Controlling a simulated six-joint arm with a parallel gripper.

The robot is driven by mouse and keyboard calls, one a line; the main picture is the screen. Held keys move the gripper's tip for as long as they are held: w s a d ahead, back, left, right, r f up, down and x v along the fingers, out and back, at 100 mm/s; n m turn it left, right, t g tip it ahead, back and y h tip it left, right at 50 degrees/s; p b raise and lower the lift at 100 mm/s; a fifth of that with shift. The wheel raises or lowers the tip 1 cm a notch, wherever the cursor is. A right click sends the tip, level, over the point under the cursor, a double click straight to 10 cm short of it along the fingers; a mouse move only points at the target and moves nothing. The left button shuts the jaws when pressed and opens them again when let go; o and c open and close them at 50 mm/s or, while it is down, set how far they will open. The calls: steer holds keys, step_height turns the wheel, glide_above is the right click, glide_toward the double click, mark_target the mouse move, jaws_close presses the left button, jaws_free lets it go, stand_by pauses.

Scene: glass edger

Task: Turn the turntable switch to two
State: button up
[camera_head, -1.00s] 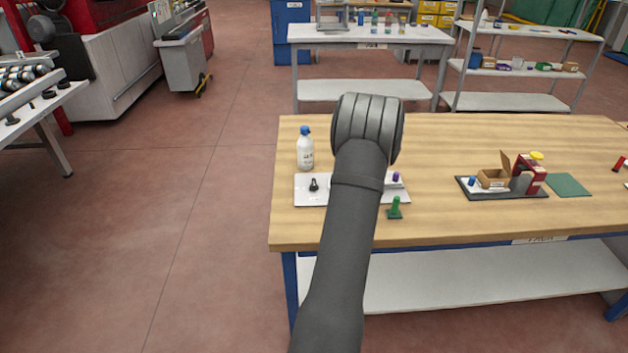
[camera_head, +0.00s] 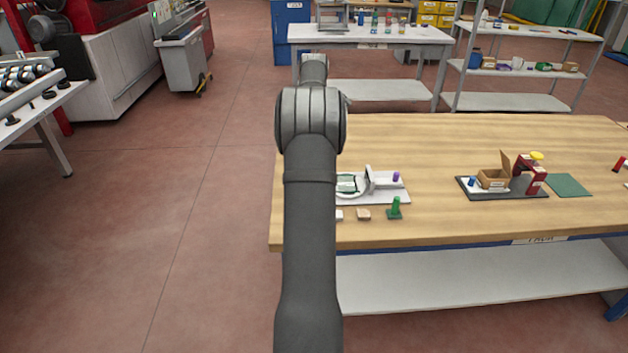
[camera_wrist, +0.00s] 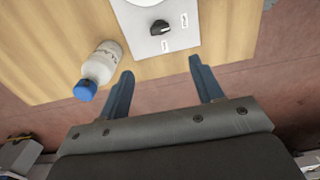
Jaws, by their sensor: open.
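The turntable switch is a black knob (camera_wrist: 160,27) on a pale base plate (camera_wrist: 178,42), with two small white labels beside it that are too small to read. Part of the white turntable disc shows at the top edge in the wrist view. In the head view the turntable (camera_head: 352,184) shows right of my arm, while the knob is hidden behind the arm. My gripper (camera_wrist: 158,67) is open and empty. In the wrist picture its two fingers lie below the knob, apart from it, and the knob appears between their lines.
A green peg-like piece (camera_head: 395,208) stands in front of the base plate. A cardboard box (camera_head: 492,179) and green mat (camera_head: 568,185) are farther right on the wooden table (camera_head: 440,145).

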step_height(320, 180, down, 16)
steer(key=shift+f, duration=0.25)
steer(key=shift+c, duration=0.4)
steer(key=c, duration=0.9)
